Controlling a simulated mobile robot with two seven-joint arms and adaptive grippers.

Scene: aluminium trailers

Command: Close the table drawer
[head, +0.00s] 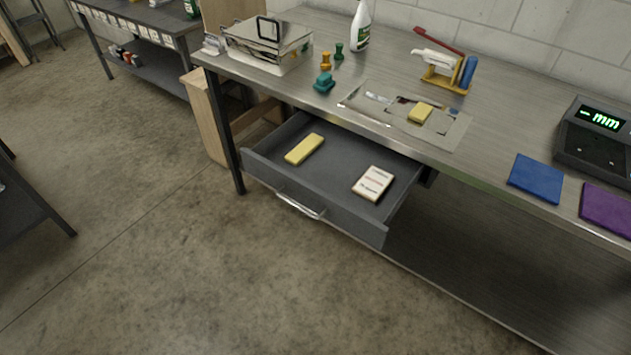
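The table drawer (335,205) is pulled out from under the front edge of the metal table (490,122). Its front panel has a silver bar handle (300,206) facing the open floor. Inside the drawer lie a yellow block (305,149) on the left and a small white box with printed text (374,183) on the right. Neither of my grippers shows in the head view.
On the table are a clear-topped box (268,45), a spray bottle (361,27), a tool stand (443,77), a scale (598,145), and blue (536,178) and purple (607,208) pads. The concrete floor (170,255) before the drawer is clear. A dark table (30,200) stands at left.

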